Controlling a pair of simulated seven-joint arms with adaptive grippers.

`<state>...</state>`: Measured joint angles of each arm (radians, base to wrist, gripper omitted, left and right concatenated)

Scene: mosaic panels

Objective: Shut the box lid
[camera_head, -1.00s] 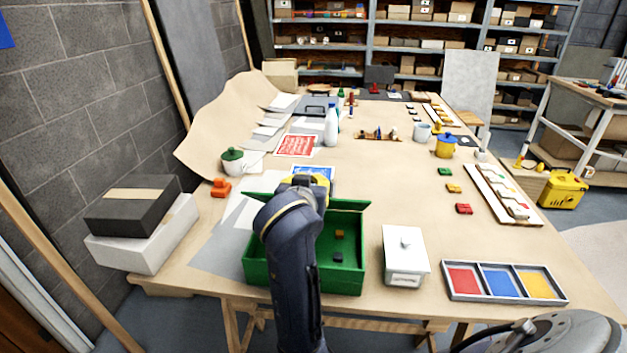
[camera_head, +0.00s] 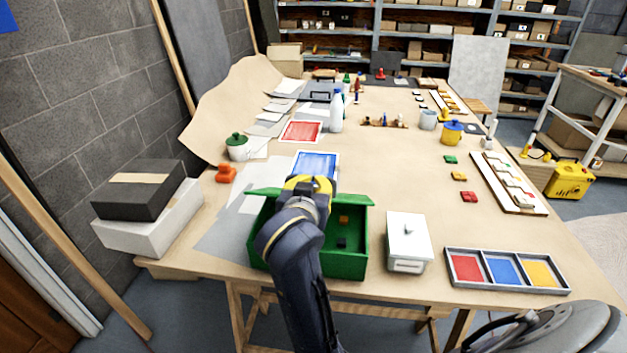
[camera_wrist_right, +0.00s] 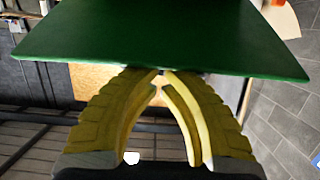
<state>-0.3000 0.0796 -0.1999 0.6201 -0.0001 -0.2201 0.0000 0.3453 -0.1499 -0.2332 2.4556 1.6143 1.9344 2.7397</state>
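The green box (camera_head: 348,268) stands at the near edge of the table, left of centre. Its lid (camera_head: 352,200) is raised at the back, seen nearly edge-on, and the box is open on top. A small orange block and a dark block lie inside. My right gripper (camera_head: 310,185), with yellow fingers, is at the lid's middle, and my arm covers the box's left part. In the right wrist view, the lid (camera_wrist_right: 160,35) spans the top, with the fingertips (camera_wrist_right: 163,72) close together at its edge; contact is hard to tell. My left gripper is out of view.
A white lidded box (camera_head: 408,243) stands just right of the green box. A tray with red, blue and yellow sections (camera_head: 507,289) lies farther right. A blue panel (camera_head: 316,163) lies behind the lid. Black and white boxes (camera_head: 150,222) are stacked at left.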

